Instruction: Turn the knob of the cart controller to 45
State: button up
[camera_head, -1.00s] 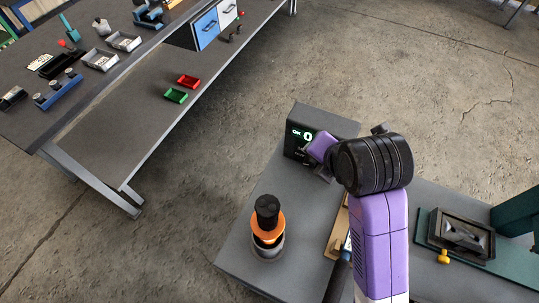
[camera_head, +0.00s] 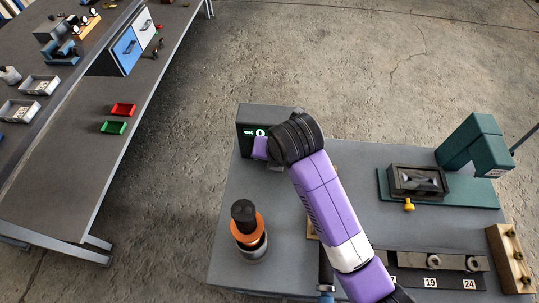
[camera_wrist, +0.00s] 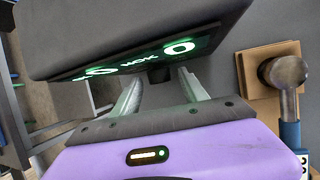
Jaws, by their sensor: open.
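The cart controller (camera_head: 250,117) is a dark box at the back left corner of the grey cart top. Green lit characters show on its face, with a 0 readable in the head view. In the wrist view its display (camera_wrist: 120,66) crosses the top, also with a 0. A small dark knob (camera_wrist: 158,74) sticks out below the display. My gripper (camera_wrist: 162,80) is open, with one finger on each side of the knob. I cannot tell whether the fingers touch it. In the head view my wrist hides the knob and fingertips.
An orange and black cylindrical item (camera_head: 247,228) stands at the cart's left front. A green press-like fixture (camera_head: 470,150) and a dark numbered rack (camera_head: 430,262) are at the right. A long workbench (camera_head: 60,190) with trays stands left, across open floor.

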grip_shut()
jog(key=shift+d, duration=0.1)
